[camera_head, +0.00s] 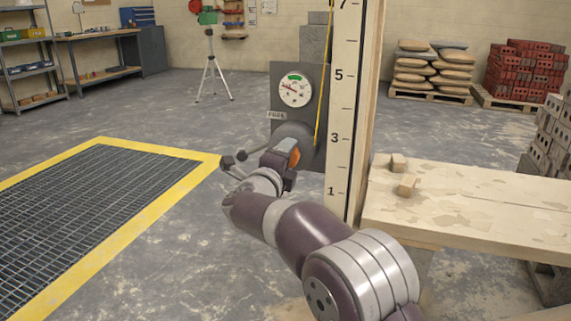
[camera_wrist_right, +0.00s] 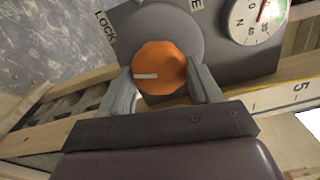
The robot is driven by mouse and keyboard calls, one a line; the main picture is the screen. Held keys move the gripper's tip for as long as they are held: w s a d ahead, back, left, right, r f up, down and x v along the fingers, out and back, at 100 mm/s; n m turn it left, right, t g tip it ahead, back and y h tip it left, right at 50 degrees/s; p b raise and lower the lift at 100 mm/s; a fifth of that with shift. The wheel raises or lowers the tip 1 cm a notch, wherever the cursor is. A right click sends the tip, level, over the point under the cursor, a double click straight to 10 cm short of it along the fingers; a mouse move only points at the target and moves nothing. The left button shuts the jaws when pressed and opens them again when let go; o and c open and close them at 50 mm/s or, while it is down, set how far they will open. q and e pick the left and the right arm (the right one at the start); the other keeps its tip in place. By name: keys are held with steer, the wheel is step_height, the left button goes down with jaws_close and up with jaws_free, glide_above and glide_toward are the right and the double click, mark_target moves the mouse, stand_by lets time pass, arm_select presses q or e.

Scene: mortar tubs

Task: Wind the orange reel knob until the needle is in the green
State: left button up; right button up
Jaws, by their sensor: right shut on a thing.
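The orange reel knob (camera_wrist_right: 160,62) is many-sided, with a white mark on its face that points left in the wrist view. It sits on a round grey reel on a dark panel (camera_head: 284,109). My right gripper (camera_wrist_right: 161,84) is shut on the knob, one finger on each side. My left gripper is not in view.
A tall numbered board (camera_head: 343,110) stands just right of the panel, with a yellow line (camera_head: 323,85) beside it. A wooden bench (camera_head: 470,205) with small blocks is at right. A yellow-edged floor grate (camera_head: 90,210) lies at left.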

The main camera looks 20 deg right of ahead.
steer(key=shift+f, duration=0.1)
stand_by(0.4)
steer(key=o, duration=1.1)
steer(key=shift+c, duration=0.2)
steer(key=p+v, duration=0.3)
steer(key=v, duration=0.9)
steer(key=shift+s+a+p, duration=0.2)
steer(key=shift+s+p, duration=0.05)
steer(key=shift+p, duration=0.15)
